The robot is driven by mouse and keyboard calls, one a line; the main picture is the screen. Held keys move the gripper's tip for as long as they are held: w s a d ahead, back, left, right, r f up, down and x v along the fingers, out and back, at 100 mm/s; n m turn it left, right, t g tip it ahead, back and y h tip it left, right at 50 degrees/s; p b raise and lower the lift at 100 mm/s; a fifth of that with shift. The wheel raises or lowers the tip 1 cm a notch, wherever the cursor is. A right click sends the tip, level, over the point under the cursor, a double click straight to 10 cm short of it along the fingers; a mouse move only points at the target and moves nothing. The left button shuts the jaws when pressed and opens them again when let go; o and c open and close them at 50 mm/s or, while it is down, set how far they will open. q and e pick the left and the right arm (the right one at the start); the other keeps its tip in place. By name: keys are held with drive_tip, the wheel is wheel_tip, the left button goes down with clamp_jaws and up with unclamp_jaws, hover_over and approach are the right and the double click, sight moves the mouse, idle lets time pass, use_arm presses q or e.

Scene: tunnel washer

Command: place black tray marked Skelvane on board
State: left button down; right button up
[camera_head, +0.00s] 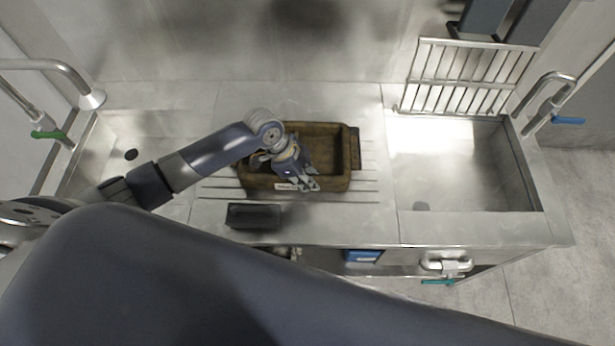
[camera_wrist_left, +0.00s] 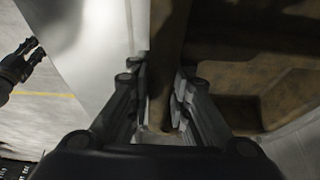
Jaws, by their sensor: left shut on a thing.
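A brown, worn rectangular tray (camera_head: 339,184) with raised walls rests on the grooved part of the counter, the drain board (camera_head: 365,192), in the head view. A small pale label on its front wall is too small to read. My left gripper (camera_head: 306,185) is over its front side and is shut on the tray wall; the wrist view shows the brown wall (camera_wrist_left: 166,60) between the fingers. A small black tray (camera_head: 254,216) lies in front of it, near the counter's front edge. No marking on it can be read. A dark gripper, apparently my right one (camera_wrist_left: 30,62), shows at the left of the wrist view.
A sink basin (camera_head: 465,165) is at the right, with a wire rack (camera_head: 465,78) behind it and a tap at its right. Another basin with a tap (camera_head: 65,75) is at the left. My large dark arm link covers the lower left foreground.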

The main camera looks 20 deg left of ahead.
use_arm(q)
drive_tip(key=c, duration=1.5)
unclamp_jaws()
drive_tip(key=b+v, duration=0.1)
drive_tip(key=v, duration=0.9)
drive_tip(key=shift+a+r+b, duration=0.2)
drive_tip(key=shift+r+b, duration=0.05)
drive_tip(key=shift+b, duration=0.05)
drive_tip(key=shift+v, duration=0.75)
drive_tip(key=shift+s+f, duration=0.1)
